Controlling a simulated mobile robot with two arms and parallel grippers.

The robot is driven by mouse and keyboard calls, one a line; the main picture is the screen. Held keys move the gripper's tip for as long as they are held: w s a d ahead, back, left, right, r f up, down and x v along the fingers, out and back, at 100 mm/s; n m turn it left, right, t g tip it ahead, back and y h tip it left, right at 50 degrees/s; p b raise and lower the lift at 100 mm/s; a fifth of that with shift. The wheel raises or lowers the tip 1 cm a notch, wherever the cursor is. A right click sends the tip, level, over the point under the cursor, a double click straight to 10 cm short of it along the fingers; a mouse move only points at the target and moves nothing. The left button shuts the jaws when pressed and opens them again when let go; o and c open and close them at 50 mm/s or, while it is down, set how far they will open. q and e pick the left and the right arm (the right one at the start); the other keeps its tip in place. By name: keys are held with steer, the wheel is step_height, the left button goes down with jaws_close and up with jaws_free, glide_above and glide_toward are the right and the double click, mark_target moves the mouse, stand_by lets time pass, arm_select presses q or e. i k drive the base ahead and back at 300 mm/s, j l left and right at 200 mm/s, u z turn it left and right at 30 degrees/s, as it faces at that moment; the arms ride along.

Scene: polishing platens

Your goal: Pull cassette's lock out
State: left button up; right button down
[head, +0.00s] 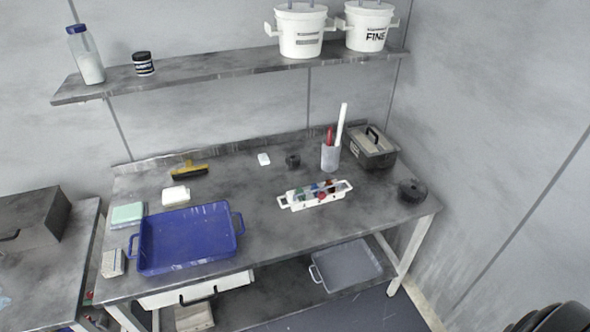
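A white carrier with a handle at each end (285,203) sits on the middle of the workbench, with several small coloured pieces in it. It may be the cassette, but I cannot tell for sure. I cannot make out a lock on it at this size. Neither of my grippers shows in the head view.
On the workbench (262,225) are a blue tray (187,240), a brush (190,171), a cup with tools (330,157), a dark lidded box (372,150) and a black round part (411,190). A grey tray (345,266) lies below. The front middle is clear.

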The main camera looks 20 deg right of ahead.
mark_target(322, 194)
steer(key=i+l+u, duration=0.3)
steer(key=l, duration=0.3)
steer(key=i+l+u, duration=0.15)
steer(key=l, duration=0.2)
steer(key=i+l+u, duration=0.15)
steer(key=l, duration=0.2)
steer(key=i+l+u, duration=0.1)
steer(key=l, duration=0.3)
steer(key=l+u, duration=0.1)
steer(key=l, duration=0.3)
steer(key=k+l+u, duration=0.1)
steer(key=l, duration=0.3)
steer(key=k+l, duration=0.1)
steer(key=l, duration=0.25)
steer(key=k+l+u, duration=0.15)
steer(key=k+u, duration=0.3)
steer(key=i+j+z, duration=0.15)
steer(key=i+z, duration=0.25)
steer(key=i, duration=0.05)
